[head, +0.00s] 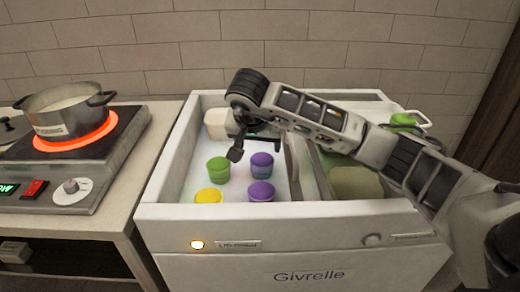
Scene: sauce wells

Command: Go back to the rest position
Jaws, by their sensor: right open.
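My right arm reaches in from the right across the top of a white chest cooler (185,211) labelled Givrelle. My right gripper (248,147) is over the left well of the cooler, open, with nothing seen between its fingers. Below and around it in that well are a green tub (218,170), two purple tubs (262,165) (261,191) and a yellow tub (209,196). A pale, cream block-like container (215,122) sits behind, partly hidden by the gripper. My left gripper is not in view.
The right well holds a dull green item (355,182) and a brighter green one (404,120), partly behind my arm. At left, a steel pot (64,110) sits on a red-glowing hotplate (80,135) on a counter. The cooler's rim and divider stand around the gripper.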

